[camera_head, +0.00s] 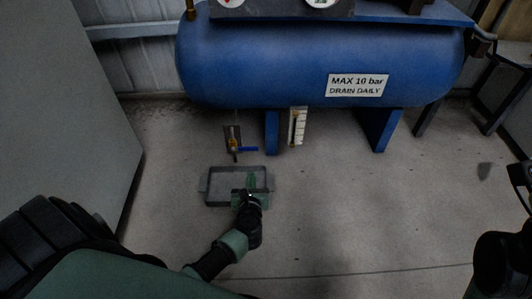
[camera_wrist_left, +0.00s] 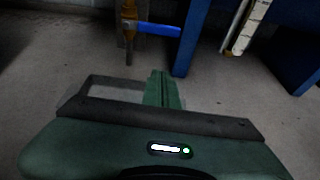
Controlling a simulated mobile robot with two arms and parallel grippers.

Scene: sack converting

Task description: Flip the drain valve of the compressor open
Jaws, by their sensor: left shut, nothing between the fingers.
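The compressor's blue tank (camera_head: 300,55) lies across the top of the head view. Its drain valve (camera_head: 233,144) hangs under the tank, with a brass body and a blue lever (camera_head: 248,149) pointing sideways to the right. In the left wrist view the brass body (camera_wrist_left: 129,22) and the blue lever (camera_wrist_left: 157,29) show ahead of the fingers. My left gripper (camera_head: 251,180) is shut and empty, over the tray in the picture and below the valve, apart from the lever. Its green fingers (camera_wrist_left: 162,90) also show in the left wrist view. My right gripper is not clearly visible.
A grey tray (camera_head: 212,187) stands on the floor under the valve, partly hidden by my left gripper. Blue tank legs (camera_head: 271,133) and a white scale strip (camera_head: 297,127) stand right of the valve. A grey cabinet (camera_head: 70,100) is at left.

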